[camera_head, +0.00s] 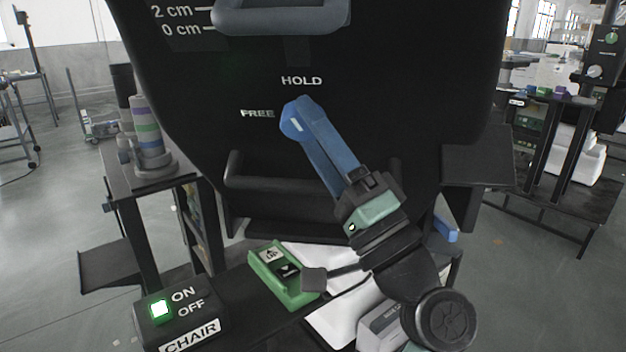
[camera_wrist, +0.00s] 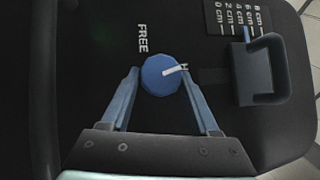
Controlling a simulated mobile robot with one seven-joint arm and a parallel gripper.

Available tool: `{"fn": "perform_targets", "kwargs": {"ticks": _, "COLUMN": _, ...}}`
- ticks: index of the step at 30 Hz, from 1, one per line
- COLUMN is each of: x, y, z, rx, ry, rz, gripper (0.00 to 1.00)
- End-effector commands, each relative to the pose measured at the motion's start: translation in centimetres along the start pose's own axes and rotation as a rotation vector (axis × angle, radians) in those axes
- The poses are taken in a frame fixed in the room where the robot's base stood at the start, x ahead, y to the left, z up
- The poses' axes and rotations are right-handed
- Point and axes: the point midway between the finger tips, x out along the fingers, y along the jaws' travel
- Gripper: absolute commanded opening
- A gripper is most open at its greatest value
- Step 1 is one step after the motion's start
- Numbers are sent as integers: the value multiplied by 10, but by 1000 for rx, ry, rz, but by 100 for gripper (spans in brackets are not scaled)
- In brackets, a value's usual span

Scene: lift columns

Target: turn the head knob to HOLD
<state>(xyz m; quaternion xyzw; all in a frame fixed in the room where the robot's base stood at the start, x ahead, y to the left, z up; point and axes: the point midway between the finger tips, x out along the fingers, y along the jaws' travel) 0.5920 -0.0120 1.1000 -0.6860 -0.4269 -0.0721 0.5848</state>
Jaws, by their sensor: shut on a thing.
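The blue round head knob (camera_head: 292,119) sits on the black panel, between the label FREE (camera_head: 258,114) at its left and HOLD (camera_head: 301,80) above it. My gripper (camera_head: 308,127) reaches up from the lower right with its blue fingers at the knob. In the wrist view the knob (camera_wrist: 158,76) lies between the two fingertips, and my gripper is shut on it. Its white mark points right and slightly up there, away from FREE (camera_wrist: 142,38) and toward the HOLD side. A scrap of white lettering by the mark's tip is too small to read.
A grey handle (camera_head: 282,18) with a centimetre scale is above the knob. A black handle bar (camera_head: 270,184) is below left. A CHAIR switch box (camera_head: 180,318) with a lit green button and a green rocker box (camera_head: 280,277) stand low in front. A side table (camera_head: 120,180) is at left.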

Motion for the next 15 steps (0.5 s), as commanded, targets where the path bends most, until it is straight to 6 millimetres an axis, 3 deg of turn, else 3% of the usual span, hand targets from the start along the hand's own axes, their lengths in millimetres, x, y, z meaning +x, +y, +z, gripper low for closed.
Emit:
{"fn": "perform_targets", "kwargs": {"ticks": 1, "x": -5, "y": 7, "z": 3, "rx": 30, "ry": 3, "rz": -28, "gripper": 6}}
{"fn": "perform_targets", "kwargs": {"ticks": 15, "x": -1, "y": 6, "z": 2, "rx": 235, "ry": 24, "rz": -181, "gripper": 6}}
